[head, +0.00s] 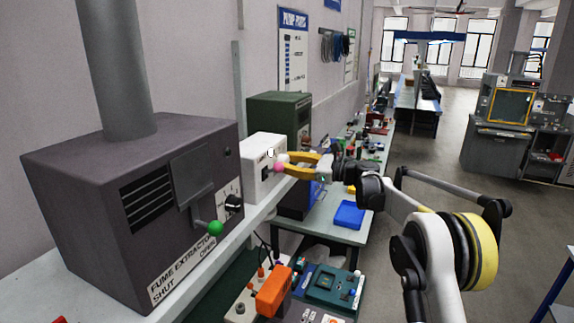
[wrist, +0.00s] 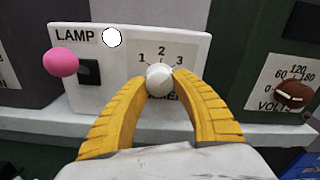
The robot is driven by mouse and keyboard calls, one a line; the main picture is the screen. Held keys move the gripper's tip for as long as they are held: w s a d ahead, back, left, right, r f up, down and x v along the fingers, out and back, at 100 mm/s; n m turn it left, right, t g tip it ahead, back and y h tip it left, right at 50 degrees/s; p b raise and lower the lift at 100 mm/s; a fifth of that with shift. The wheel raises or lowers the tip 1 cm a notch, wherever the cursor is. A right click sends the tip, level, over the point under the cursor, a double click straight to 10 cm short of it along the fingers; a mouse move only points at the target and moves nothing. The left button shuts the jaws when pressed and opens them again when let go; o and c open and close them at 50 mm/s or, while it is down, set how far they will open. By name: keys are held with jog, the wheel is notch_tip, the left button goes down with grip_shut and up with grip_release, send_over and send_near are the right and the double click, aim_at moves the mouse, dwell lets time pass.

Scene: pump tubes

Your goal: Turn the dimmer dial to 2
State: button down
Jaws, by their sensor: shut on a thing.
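The white dimmer dial (wrist: 159,76) sits on a pale scale plate marked 1, 2 and 3, on the white LAMP box (wrist: 90,100). The 2 is above the dial, the 1 to its upper left and the 3 to its upper right. My gripper (wrist: 160,88) has its two yellow fingers closed around the dial from below, one on each side. No pointer mark shows clearly on the dial, so its setting cannot be read. The label under the dial is partly hidden by the fingers. In the head view, my gripper (head: 290,165) reaches the front of the LAMP box (head: 262,148).
A pink ball knob (wrist: 62,62) and a round white lamp (wrist: 112,37) are left of the dial. A brown VOLTS knob (wrist: 295,94) is to the right. The fume extractor (head: 130,200), with a green-tipped lever (head: 214,228), stands nearer on the shelf.

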jog(key=n+b, duration=0.2)
jog(key=n, duration=0.1)
jog(key=shift+f+n+b, duration=0.1)
jog(key=shift+n+b, duration=0.2)
jog(key=shift+b, duration=0.05)
jog(key=shift+n+b, duration=0.85)
jog(key=shift+n, duration=1.15)
jog(key=shift+r, duration=0.2)
jog(key=shift+w, duration=0.1)
jog(key=c, duration=1)
grip_release()
jog(key=shift+d, duration=0.1)
jog(key=v, duration=1.1)
jog(key=shift+s+d, duration=0.2)
jog(key=shift+d, duration=0.15)
jog(key=shift+n, duration=0.3)
